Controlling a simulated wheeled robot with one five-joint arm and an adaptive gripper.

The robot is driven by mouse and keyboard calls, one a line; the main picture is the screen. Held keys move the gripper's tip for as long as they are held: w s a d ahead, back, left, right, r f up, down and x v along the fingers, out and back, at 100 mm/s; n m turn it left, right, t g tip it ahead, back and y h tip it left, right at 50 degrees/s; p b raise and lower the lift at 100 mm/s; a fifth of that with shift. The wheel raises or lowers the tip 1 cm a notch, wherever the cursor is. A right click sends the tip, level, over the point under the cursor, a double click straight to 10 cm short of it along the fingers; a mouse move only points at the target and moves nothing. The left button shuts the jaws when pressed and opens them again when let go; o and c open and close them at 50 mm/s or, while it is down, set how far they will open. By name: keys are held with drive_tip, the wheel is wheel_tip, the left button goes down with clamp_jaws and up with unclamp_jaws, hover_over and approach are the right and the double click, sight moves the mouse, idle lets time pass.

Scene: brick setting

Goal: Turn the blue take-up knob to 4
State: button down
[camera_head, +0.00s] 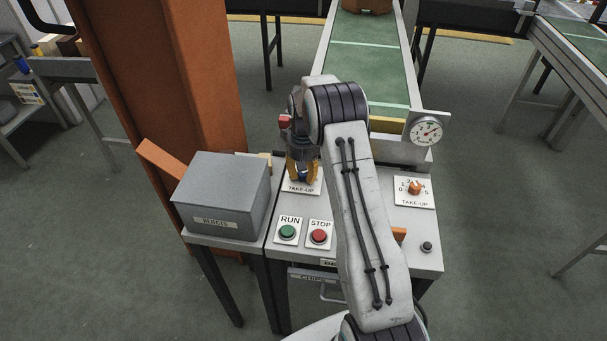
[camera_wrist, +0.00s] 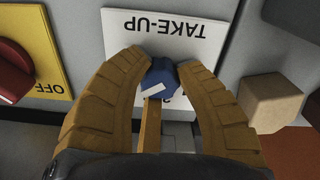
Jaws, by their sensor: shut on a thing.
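The blue take-up knob (camera_wrist: 160,76) sits on a white plate (camera_wrist: 190,30) lettered TAKE-UP, which reads upside down in the wrist view. A white mark on the knob points to the lower left there. My gripper (camera_wrist: 165,62) is shut on the knob, with one yellow finger on each side. Most of the dial numbers are hidden by the fingers, so I cannot tell which one the mark meets. In the head view my gripper (camera_head: 302,170) is down at the plate (camera_head: 300,187), left of my arm, and mostly covers the blue knob.
An orange knob (camera_head: 414,188) on another TAKE-UP plate is at the right, below a round gauge (camera_head: 426,131). A green RUN button (camera_head: 288,231) and red STOP button (camera_head: 319,237) are in front. A grey box (camera_head: 222,192) stands left. A tan block (camera_wrist: 270,101) is close by.

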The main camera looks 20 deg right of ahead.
sight(303, 173)
drive_tip(key=shift+s+f, duration=0.25)
drive_tip(key=shift+s, duration=0.05)
drive_tip(key=c, duration=1.2)
unclamp_jaws()
drive_tip(key=o, duration=0.4)
drive_tip(key=shift+w+r, duration=0.1)
drive_tip(key=shift+w, duration=0.05)
drive_tip(key=shift+c, duration=0.2)
drive_tip(key=shift+r, duration=0.15)
drive_tip(key=shift+w+r, duration=0.1)
drive_tip(key=shift+r, duration=0.15)
wheel_tip(303, 173, up, 11)
drive_tip(key=shift+r, duration=0.15)
